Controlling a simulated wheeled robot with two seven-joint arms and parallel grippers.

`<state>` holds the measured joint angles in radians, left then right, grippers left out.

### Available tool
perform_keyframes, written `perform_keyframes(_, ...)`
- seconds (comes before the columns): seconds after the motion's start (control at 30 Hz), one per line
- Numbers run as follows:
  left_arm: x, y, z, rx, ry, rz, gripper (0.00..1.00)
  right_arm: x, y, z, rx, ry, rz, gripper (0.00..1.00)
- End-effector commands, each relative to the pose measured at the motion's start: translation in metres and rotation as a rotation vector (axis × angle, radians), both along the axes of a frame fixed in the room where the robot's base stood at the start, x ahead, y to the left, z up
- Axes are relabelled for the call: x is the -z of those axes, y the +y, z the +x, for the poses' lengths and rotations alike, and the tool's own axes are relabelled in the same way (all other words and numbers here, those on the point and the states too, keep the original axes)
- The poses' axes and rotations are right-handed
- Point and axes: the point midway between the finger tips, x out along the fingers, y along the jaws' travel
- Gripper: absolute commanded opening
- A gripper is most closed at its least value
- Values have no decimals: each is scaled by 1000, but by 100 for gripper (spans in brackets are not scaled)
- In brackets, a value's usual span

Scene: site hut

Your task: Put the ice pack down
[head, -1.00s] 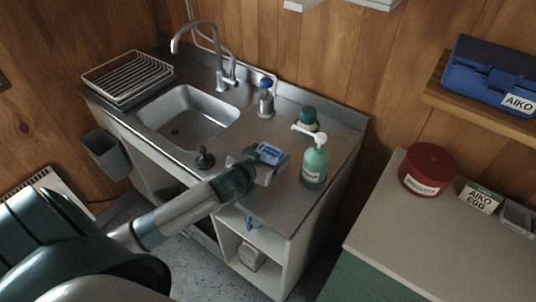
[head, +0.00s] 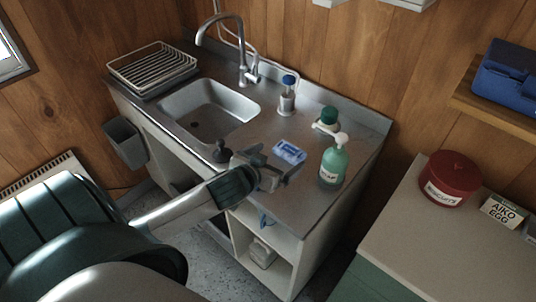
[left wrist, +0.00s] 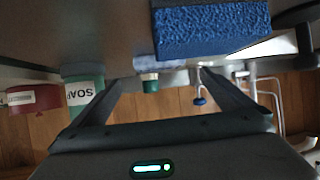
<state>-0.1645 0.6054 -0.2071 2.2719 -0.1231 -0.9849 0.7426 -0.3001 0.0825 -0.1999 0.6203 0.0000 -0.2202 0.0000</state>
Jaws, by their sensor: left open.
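The ice pack (head: 289,151), a small blue and white pack, lies flat on the steel worktop left of the green soap bottle. My left gripper (head: 280,163) is open and empty just in front of it, with its fingers spread and a small gap to the pack. In the left wrist view, which is upside down, a pale blue strip that looks like the ice pack (left wrist: 160,65) shows beyond the open fingers (left wrist: 160,82). My right gripper is not in view.
The soap bottle (head: 333,162) stands close right of the gripper. A blue rough-textured block (left wrist: 210,30) is close in the wrist view. The sink (head: 210,108) and dish rack (head: 152,68) are left. A red tin (head: 449,178) stands on the right-hand counter.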

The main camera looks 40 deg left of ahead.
Motion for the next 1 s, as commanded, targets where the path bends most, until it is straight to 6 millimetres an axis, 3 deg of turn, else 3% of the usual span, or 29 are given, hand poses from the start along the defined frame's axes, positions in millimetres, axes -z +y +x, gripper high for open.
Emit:
perform_keyframes(0.2,-14,-3,-33,0,1,-1,100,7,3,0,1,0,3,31)
perform_keyframes(0.37,-21,-4,-46,0,1,-1,100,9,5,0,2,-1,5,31)
perform_keyframes(0.93,-24,-4,-50,0,0,-1,100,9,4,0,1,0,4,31)
perform_keyframes(1.0,-24,-4,-50,0,0,-1,83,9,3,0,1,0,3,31)
